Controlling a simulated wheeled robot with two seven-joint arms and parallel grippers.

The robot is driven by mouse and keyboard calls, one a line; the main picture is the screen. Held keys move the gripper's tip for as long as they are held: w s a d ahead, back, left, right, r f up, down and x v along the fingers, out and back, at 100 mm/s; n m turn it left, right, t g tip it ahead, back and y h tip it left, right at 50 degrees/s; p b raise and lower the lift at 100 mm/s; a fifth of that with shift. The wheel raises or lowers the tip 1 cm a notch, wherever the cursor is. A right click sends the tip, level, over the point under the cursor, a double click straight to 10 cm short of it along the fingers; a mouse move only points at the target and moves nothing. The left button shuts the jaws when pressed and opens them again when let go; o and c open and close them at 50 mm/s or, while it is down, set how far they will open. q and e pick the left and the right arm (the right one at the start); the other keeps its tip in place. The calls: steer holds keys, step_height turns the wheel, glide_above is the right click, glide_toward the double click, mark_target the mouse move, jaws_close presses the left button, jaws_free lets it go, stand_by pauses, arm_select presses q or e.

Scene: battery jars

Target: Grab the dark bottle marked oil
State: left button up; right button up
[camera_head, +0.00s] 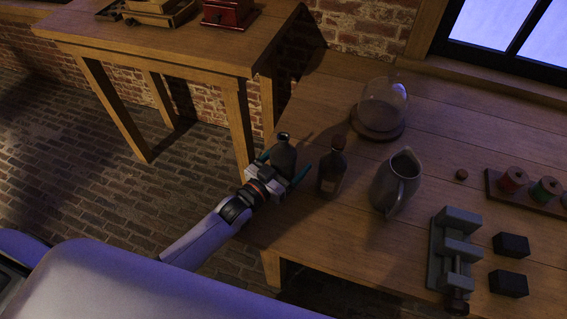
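A dark, short-necked bottle (284,157) stands upright near the left edge of the wooden table. The lettering is too small to read, so I cannot tell which one is marked oil. My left gripper (282,167) reaches in from the lower left. Its teal fingers are spread apart, one on each side of the short-necked bottle, whose lower part is hidden by the gripper. My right gripper is out of view.
A grey pitcher (395,182) stands right of the labelled bottle, with a glass dome on a wooden base (380,112) behind. A grey vise (455,250), dark blocks (509,284) and a spool rack (530,193) lie farther right. Another wooden table (180,48) stands behind left.

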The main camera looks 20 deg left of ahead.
arm_select(q)
steer(key=c, duration=1.2)
steer(key=shift+c, duration=0.5)
steer(key=shift+r, duration=0.2)
